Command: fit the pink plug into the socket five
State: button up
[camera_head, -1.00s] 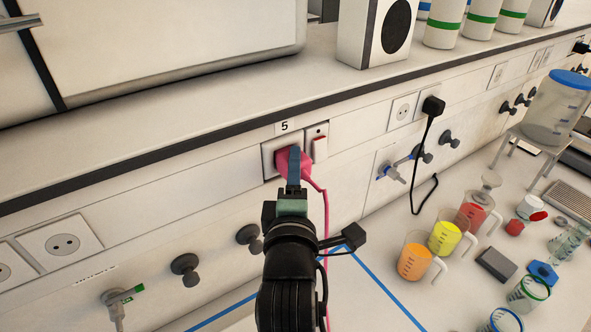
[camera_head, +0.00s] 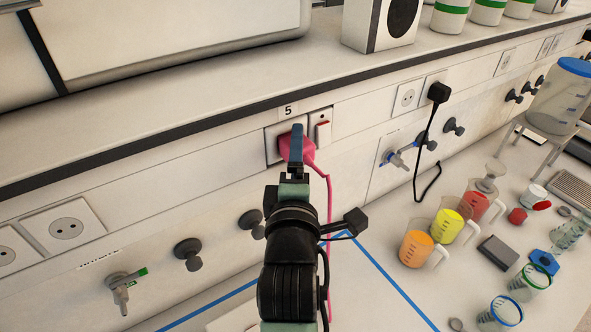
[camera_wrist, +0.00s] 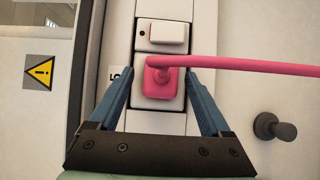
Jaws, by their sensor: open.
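The pink plug (camera_head: 310,152) sits at the socket marked five (camera_head: 272,151), with its body against the socket face. In the wrist view the plug (camera_wrist: 160,84) covers the middle of the socket, and its pink cord runs off to the right. My gripper (camera_head: 297,130) is at the plug. In the wrist view my gripper (camera_wrist: 159,76) has its two blue fingers on either side of the plug, apart, with gaps showing between them and it. The pins and socket holes are hidden behind the plug body.
A red-lit switch (camera_head: 322,132) is right of the socket. A black plug (camera_head: 438,92) with a hanging cord is further right. Grey knobs (camera_head: 251,223) stick out below. Beakers of coloured liquid (camera_head: 417,248) stand on the bench at right. Blue tape (camera_head: 385,277) marks the bench.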

jog(key=s+b, duration=0.4)
jog(key=s, duration=0.8)
jog(key=s+d+r+m+t, duration=0.1)
jog(key=r+m+t, duration=0.3)
jog(key=r+m, duration=0.5)
jog(key=s+d+r+m+t, duration=0.2)
jog(key=r+m, duration=0.7)
jog(key=r, duration=1.3)
jog(key=s+t+b, duration=0.1)
jog(key=s+t, duration=0.1)
jog(key=t, duration=0.1)
jog(key=shift+r+h, duration=0.3)
jog(key=shift+a+f, duration=0.1)
